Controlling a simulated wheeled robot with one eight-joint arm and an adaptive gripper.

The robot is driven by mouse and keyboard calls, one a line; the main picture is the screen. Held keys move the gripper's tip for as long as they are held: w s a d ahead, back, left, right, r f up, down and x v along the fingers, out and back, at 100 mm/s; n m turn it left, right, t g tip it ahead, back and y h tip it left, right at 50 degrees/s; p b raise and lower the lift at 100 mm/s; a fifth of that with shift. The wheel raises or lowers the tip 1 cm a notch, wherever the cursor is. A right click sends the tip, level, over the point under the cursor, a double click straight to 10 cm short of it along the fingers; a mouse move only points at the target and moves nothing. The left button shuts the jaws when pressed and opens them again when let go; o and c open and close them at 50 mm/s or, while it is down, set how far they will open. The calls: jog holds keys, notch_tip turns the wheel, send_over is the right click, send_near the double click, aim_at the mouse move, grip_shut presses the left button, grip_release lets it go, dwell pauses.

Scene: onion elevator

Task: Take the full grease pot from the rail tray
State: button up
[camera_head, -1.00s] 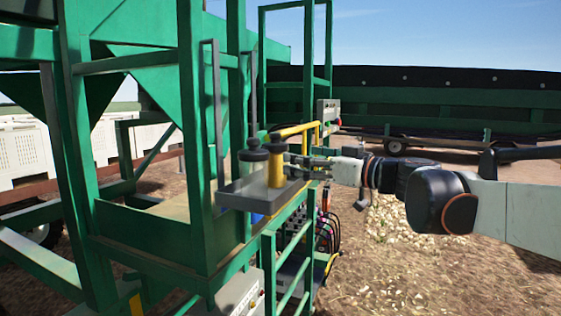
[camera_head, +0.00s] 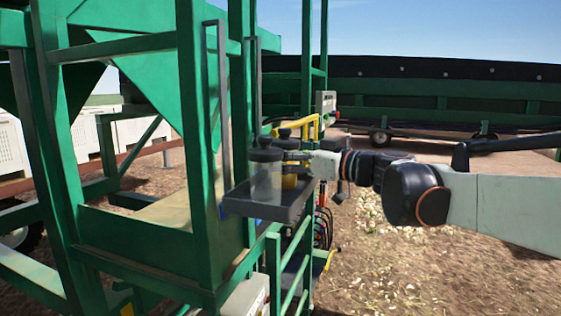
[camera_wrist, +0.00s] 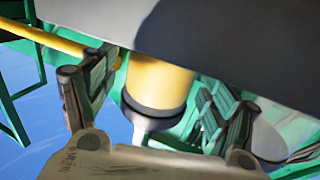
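The full grease pot, yellow with a dark lid, stands upright on the grey rail tray (camera_head: 248,205). In the head view it is partly hidden behind a clear, empty-looking pot (camera_head: 265,178) with a dark lid. The wrist view appears upside down; there the yellow pot (camera_wrist: 160,82) sits between my fingers, its dark collar towards my palm. My gripper (camera_wrist: 152,95) is open around the pot, with a finger on each side and what look like narrow gaps. In the head view my gripper (camera_head: 300,157) reaches in from the right, its fingertips partly hidden by the pots.
Green posts (camera_head: 193,150) of the machine stand close left of the tray. A yellow handrail (camera_head: 308,127) runs behind it. A green ladder-like rail (camera_head: 290,270) is below. Open ground with scattered onions lies to the right.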

jog(key=shift+s+d, duration=0.1)
jog(key=shift+d, duration=0.1)
jog(key=c, duration=0.3)
jog(key=shift+w+a+f, duration=0.1)
jog(key=shift+w+a, duration=0.25)
jog(key=shift+a, duration=0.05)
jog(key=c, duration=1)
jog(key=shift+s+d, duration=0.2)
jog(key=shift+w, duration=0.1)
jog(key=shift+a, duration=0.1)
